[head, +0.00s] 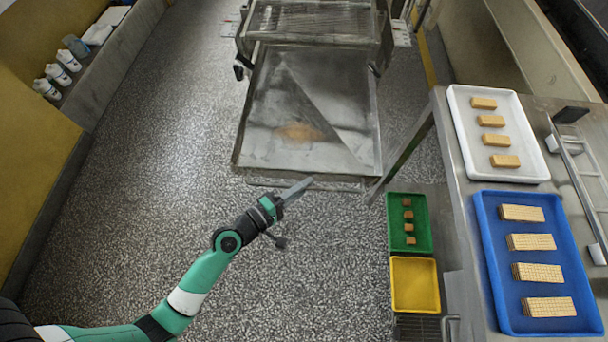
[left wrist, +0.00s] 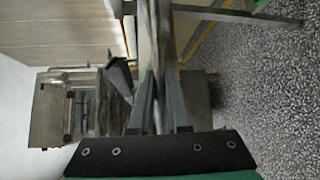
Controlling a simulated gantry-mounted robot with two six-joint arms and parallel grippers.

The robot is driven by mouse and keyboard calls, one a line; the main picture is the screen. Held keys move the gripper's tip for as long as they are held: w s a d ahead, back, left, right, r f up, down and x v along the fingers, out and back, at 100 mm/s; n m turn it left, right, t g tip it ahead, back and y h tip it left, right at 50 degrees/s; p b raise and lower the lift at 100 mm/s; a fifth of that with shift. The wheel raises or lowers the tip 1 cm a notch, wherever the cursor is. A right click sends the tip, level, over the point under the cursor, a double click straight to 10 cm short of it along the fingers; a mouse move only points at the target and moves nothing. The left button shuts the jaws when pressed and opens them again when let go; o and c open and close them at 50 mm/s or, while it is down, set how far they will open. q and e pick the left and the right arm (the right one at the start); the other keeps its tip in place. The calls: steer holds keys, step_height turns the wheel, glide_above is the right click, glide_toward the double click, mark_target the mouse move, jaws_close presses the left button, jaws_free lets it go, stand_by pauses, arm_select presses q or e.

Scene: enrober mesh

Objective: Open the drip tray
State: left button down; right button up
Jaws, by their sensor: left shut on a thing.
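The drip tray (head: 335,88) is a wide grey metal tray with a brown stain. It extends out from under the machine (head: 310,18) toward me in the head view. A thin handle bar (head: 338,186) runs along its front edge. My left gripper (head: 302,187) is at this bar, left of its middle, and is shut on it. In the left wrist view the two fingers (left wrist: 161,100) stand on both sides of a long grey metal part, but their tips are partly hidden there. My right gripper is not in view.
A steel table (head: 455,190) on the right carries a white tray (head: 525,140) and a blue tray (head: 505,290) with wafer blocks. Green (head: 420,215) and yellow (head: 415,285) trays are beside it. White bottles (head: 58,73) stand on a left ledge. The speckled floor (head: 170,170) is clear.

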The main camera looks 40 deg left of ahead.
arm_select(q)
steer(key=shift+s+d, duration=0.7)
steer(key=shift+s, duration=0.25)
steer(key=c, duration=0.9)
jaws_free()
steer(key=b+v, duration=0.1)
steer(key=v, duration=1)
steer(key=shift+s, duration=0.25)
steer(key=shift+r, duration=0.1)
